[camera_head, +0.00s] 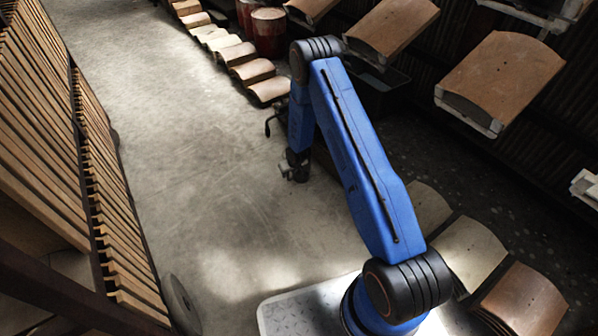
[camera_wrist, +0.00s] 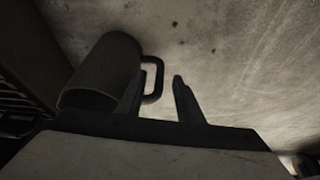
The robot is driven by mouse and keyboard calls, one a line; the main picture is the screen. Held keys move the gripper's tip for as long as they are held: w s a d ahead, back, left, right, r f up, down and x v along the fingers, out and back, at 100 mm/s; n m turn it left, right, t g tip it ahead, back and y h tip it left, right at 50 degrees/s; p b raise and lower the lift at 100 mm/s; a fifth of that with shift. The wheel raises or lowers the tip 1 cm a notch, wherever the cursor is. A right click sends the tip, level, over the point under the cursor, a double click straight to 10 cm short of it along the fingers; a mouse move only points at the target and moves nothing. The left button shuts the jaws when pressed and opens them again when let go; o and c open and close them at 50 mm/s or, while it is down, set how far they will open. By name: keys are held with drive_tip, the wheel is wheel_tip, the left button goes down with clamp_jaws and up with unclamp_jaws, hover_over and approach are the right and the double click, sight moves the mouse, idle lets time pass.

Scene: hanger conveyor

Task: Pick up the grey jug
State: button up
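The grey jug (camera_wrist: 103,72) shows in the wrist view, dark and in shade, left of centre. Its loop handle (camera_wrist: 160,76) sticks out to the right. My gripper (camera_wrist: 160,80) is open, with one finger on each side of the handle in the picture. The left finger overlaps the jug's body; I cannot tell whether it touches. No contact with the handle is clear. In the head view my gripper (camera_head: 292,172) points down at the end of my blue arm, and I cannot make out the jug there.
Curved brown panels (camera_head: 253,71) line the far right side, with red drums (camera_head: 269,32) behind. A dark bin (camera_head: 380,88) stands right of my arm. Wooden slatted racks (camera_head: 110,200) stand at left. The grey floor (camera_head: 180,130) between is clear.

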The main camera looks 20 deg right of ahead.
drive_tip(key=shift+x, duration=1.4)
clamp_jaws()
drive_tip(key=shift+w+r, duration=0.1)
